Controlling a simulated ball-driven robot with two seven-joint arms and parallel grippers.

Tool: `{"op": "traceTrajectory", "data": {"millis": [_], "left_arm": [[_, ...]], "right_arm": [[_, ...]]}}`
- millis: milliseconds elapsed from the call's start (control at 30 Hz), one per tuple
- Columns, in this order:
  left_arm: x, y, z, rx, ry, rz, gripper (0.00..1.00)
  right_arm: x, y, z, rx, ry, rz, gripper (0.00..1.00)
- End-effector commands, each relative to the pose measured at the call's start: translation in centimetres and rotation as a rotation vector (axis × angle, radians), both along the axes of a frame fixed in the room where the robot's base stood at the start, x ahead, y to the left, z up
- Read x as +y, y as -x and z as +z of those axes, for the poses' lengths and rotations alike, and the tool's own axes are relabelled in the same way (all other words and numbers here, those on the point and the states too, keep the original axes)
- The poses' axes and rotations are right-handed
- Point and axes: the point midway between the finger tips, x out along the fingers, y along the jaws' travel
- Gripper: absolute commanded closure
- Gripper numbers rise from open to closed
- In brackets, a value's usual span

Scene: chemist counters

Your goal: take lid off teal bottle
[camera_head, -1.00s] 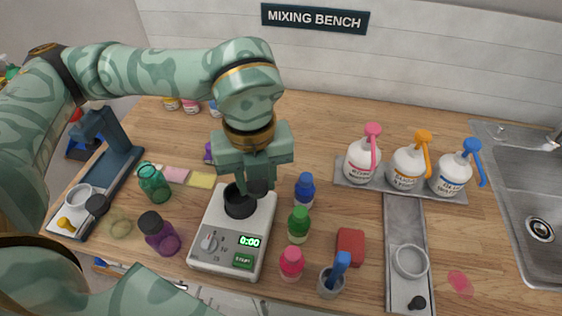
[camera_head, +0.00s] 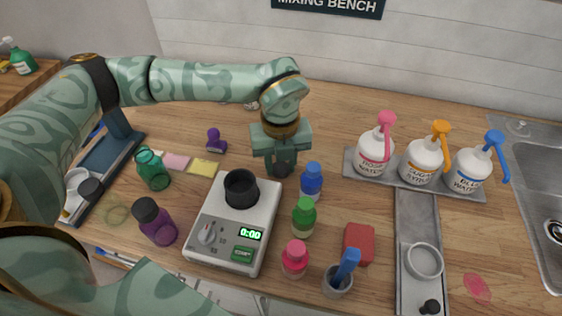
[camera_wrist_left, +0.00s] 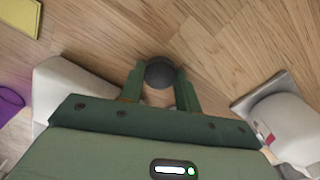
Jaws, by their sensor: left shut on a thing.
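The teal bottle (camera_head: 152,168) stands on the left of the counter, open at the top with no lid on it. My left gripper (camera_head: 281,168) is well to its right, behind the scale and beside the blue bottle. It is shut on a dark round lid (camera_wrist_left: 160,73), seen between the fingertips in the left wrist view. In the head view the lid (camera_head: 283,170) shows just under the fingers, low over the wood; I cannot tell whether it touches. My right gripper is not in view.
The white scale (camera_head: 205,255) carries a black cup (camera_head: 241,188). Blue (camera_head: 312,181), green (camera_head: 304,217) and pink (camera_head: 294,259) bottles stand right of it. A purple bottle (camera_head: 156,222) with a dark lid stands left. Pump bottles (camera_head: 374,150) stand at the back right.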

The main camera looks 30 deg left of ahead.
Motion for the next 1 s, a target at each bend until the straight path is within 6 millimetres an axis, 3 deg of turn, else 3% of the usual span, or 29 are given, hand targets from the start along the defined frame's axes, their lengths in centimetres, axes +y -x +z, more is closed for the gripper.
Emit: {"op": "traceTrajectory", "data": {"millis": [233,267,300,333,667,1000], "left_arm": [[0.0,0.0,-0.2,0.0,0.0,0.0,0.94],[0.0,0.0,-0.2,-0.001,0.0,0.0,0.61],[0.0,0.0,-0.2,-0.001,0.0,0.0,0.5],[0.0,0.0,-0.2,-0.001,0.0,0.0,0.45],[0.0,0.0,0.6,-0.003,0.0,0.0,0.45],[0.0,-0.1,8.2,-0.008,0.001,0.001,0.45]], "right_arm": [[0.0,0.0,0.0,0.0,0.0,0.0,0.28],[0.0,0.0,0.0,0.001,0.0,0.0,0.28],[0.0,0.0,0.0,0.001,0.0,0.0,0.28],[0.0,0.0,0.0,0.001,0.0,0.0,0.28],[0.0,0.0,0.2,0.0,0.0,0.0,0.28],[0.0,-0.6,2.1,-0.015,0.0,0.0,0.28]]}}
